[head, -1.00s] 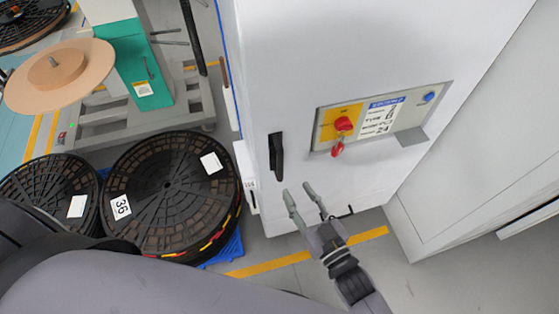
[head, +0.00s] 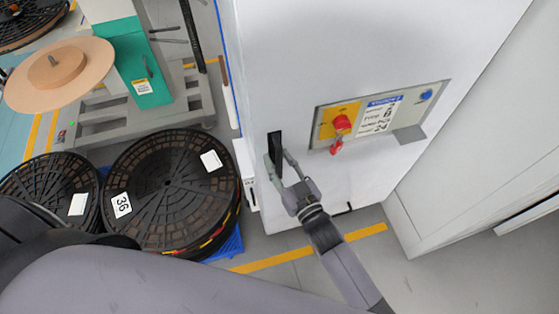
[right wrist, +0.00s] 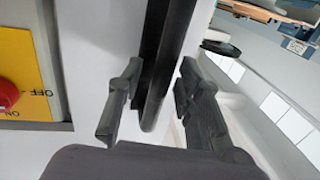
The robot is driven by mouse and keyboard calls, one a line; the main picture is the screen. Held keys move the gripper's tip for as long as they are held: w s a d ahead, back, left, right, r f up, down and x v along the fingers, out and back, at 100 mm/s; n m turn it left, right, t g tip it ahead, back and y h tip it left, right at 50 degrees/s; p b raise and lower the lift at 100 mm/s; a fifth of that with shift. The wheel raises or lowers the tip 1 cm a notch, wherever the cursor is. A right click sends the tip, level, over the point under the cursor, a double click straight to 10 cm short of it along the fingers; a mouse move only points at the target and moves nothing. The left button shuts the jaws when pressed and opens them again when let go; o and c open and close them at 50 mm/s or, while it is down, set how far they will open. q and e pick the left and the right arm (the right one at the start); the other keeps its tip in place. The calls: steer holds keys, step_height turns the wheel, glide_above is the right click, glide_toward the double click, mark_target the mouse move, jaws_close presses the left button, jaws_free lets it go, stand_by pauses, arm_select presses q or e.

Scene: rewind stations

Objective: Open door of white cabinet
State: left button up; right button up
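The white cabinet (head: 300,70) stands in the middle of the head view, its door closed. Its black upright handle (head: 275,146) is at the left edge of the door. My right gripper (head: 277,158) is at the lower part of the handle, with its two fingers apart on either side of it. In the right wrist view the handle (right wrist: 160,70) runs down between the open fingers (right wrist: 155,98), and a gap shows beside the right finger. Whether the left finger touches the handle is hard to tell. My left gripper is not in view.
A panel with a red switch (head: 342,123) and a blue button (head: 426,95) is on the door right of the handle. Another pale cabinet (head: 480,150) stands to the right.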

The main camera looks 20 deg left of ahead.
jaws_close()
stand_by(0.6)
